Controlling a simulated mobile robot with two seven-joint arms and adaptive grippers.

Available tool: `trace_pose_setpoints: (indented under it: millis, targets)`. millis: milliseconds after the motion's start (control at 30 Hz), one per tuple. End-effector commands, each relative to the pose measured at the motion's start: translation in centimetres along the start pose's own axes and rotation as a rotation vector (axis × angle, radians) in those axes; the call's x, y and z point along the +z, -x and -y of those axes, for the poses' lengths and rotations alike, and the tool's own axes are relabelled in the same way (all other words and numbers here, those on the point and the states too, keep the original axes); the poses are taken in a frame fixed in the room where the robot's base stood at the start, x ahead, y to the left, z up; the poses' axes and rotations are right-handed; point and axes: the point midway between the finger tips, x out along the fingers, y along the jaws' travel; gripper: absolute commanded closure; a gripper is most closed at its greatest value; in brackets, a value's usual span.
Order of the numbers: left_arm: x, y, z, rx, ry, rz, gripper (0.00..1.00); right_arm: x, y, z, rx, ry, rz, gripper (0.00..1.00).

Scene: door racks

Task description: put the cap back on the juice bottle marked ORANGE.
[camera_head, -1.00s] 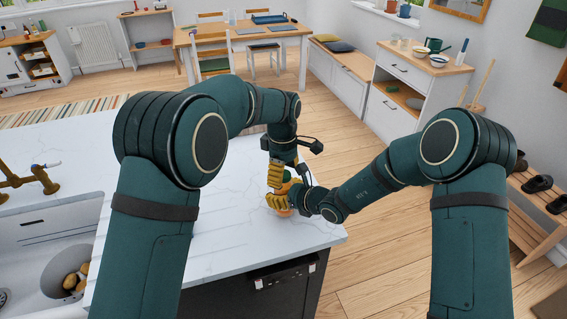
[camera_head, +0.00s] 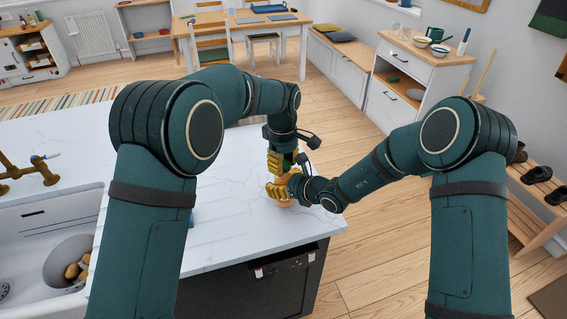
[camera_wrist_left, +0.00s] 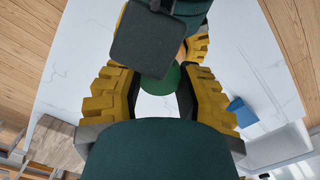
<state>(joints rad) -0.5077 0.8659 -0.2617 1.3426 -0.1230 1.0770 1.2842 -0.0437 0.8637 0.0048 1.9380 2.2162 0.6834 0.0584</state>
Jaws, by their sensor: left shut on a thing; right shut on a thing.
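My right gripper (camera_head: 281,189) is shut on an orange bottle (camera_head: 286,204), which stands at the right end of the white worktop. Its label is not readable. My left gripper (camera_head: 282,160) points down just above the right gripper. In the left wrist view, a round green cap (camera_wrist_left: 160,80) sits between the yellow fingers of my left gripper (camera_wrist_left: 160,98), which is shut on it. The cap is over the bottle; the hands hide the bottle's mouth, so I cannot tell whether the two touch. Part of my right gripper (camera_wrist_left: 197,46) also shows there.
A blue object (camera_wrist_left: 240,111) stands on the worktop (camera_head: 240,228), mostly hidden by my left arm in the head view. A sink (camera_head: 35,240) with a brass tap (camera_head: 30,172) is at the left. The worktop's front edge is close to the bottle.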

Motion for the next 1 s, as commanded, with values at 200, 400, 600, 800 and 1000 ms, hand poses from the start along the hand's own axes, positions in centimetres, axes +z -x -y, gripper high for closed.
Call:
trace_pose_setpoints:
  millis: [200,400,600,800,1000]
  targets:
    - [0.02,-0.06,0.03,0.0,-0.305,0.002,1.0,-0.03,0.0,0.0,0.0,0.0,-0.001,1.0]
    - [0.03,-0.06,0.03,-0.001,-0.382,0.001,1.0,-0.03,0.0,0.0,0.0,0.0,-0.001,1.0]
    - [0.04,-0.06,0.03,-0.001,-0.379,0.001,1.0,-0.03,0.0,0.01,0.0,0.0,-0.001,1.0]
    - [0.03,-0.05,0.02,0.0,-0.378,0.001,0.38,-0.04,0.0,0.01,0.0,0.0,-0.001,1.0]
    - [0.01,0.13,0.0,0.001,-0.377,0.0,0.38,-0.03,0.0,0.01,0.0,0.0,-0.001,1.0]
